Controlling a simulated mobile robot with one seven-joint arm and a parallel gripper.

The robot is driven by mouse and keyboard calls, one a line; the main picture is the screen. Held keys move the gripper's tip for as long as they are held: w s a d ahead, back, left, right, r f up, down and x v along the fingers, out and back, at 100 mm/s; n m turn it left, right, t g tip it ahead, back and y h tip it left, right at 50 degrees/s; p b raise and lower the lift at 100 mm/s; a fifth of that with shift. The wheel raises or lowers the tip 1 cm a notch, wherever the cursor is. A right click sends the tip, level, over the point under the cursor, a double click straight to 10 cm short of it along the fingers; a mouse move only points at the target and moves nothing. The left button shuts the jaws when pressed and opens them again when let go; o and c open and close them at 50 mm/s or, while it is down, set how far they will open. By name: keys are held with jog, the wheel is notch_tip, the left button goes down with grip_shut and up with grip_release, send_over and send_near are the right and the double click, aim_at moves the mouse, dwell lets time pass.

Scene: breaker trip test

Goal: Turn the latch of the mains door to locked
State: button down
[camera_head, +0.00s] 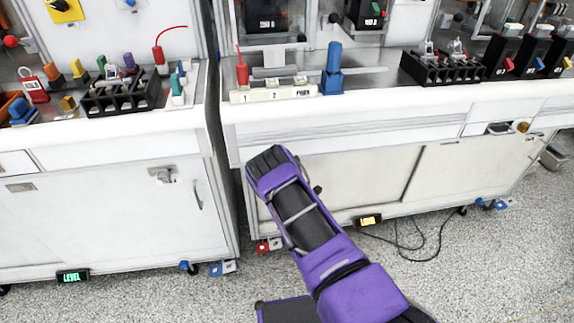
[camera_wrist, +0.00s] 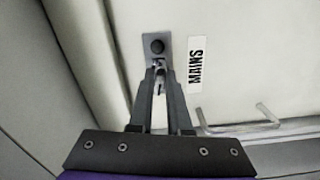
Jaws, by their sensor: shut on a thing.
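In the wrist view, the mains door (camera_wrist: 235,60) is a pale panel with a sideways "MAINS" label (camera_wrist: 196,64). In the head view, my purple and black arm end reaches the left part of the middle cabinet (camera_head: 380,180) and hides the latch.
A metal bar handle (camera_wrist: 240,122) stands out from the panel to the right of my fingers. A left cabinet (camera_head: 110,205) stands across a narrow gap. The countertop above holds a blue lever (camera_head: 333,70) and red parts. A dark cable (camera_head: 410,245) lies on the floor.

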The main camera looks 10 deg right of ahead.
jog(key=shift+n, duration=1)
jog(key=c, duration=0.9)
grip_release()
jog(key=shift+o, duration=0.2)
jog(key=s+p, duration=0.2)
jog(key=s, duration=1.5)
jog(key=shift+s, duration=0.25)
